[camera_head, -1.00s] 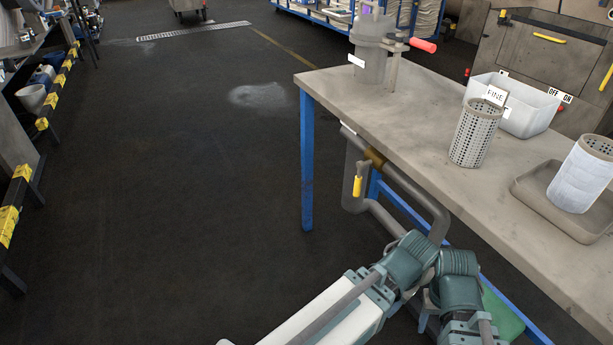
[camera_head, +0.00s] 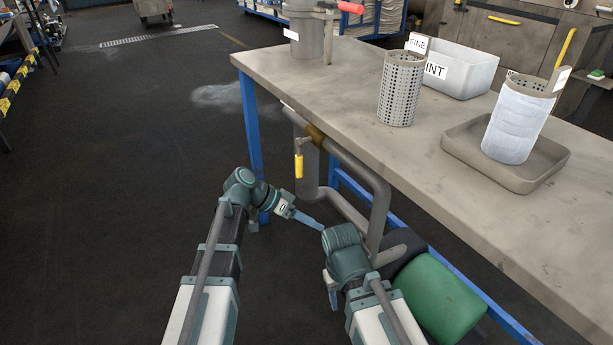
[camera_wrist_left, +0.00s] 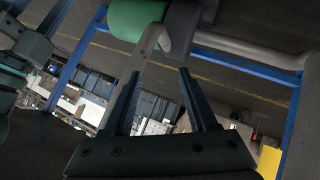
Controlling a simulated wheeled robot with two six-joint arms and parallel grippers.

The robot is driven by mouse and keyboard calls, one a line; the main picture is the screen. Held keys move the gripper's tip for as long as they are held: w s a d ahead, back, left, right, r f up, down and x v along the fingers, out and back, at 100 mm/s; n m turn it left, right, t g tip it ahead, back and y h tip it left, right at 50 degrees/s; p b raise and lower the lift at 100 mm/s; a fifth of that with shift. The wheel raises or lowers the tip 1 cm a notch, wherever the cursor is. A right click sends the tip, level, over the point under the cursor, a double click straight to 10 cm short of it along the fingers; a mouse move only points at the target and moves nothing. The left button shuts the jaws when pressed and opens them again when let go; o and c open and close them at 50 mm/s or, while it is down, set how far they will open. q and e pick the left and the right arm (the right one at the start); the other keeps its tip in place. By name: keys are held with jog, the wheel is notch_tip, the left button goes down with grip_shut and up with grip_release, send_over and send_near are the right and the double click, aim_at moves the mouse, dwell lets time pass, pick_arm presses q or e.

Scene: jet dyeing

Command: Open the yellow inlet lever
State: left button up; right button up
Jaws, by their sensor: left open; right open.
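The yellow inlet lever (camera_head: 299,166) hangs down from a brass valve (camera_head: 315,135) on the grey pipe under the table's near edge. My left gripper (camera_head: 308,220) is below the lever, slightly to its right in the head view, and apart from it. Its two fingers (camera_wrist_left: 158,78) are open and empty in the left wrist view. A yellow patch (camera_wrist_left: 268,162) shows at that view's lower right; I cannot tell if it is the lever. My right gripper (camera_head: 331,290) is low beside the right forearm, partly hidden, with nothing seen in it.
The grey pipe (camera_head: 379,205) bends down close to the right arm. A blue table leg (camera_head: 252,125) stands left of the lever. A green drum (camera_head: 440,298) lies under the table. Perforated baskets, a tray (camera_head: 505,180) and a white bin stand on top.

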pick_arm(q)
jog(key=w+a+r+m+t+h+b, duration=0.2)
jog(key=w+a+t+h+b, duration=0.15)
jog(key=w+a, duration=0.4)
jog(key=m+t+h+b, duration=0.1)
jog(key=t+h, duration=0.2)
send_near(299, 160)
jog(key=w+f+x, duration=0.1)
jog(key=x, duration=1.2)
jog(key=shift+f, duration=0.2)
pick_arm(e)
notch_tip(299, 160, down, 7)
jog(key=shift+r, duration=0.15)
pick_arm(q)
jog(key=shift+w, duration=0.15)
grip_shut()
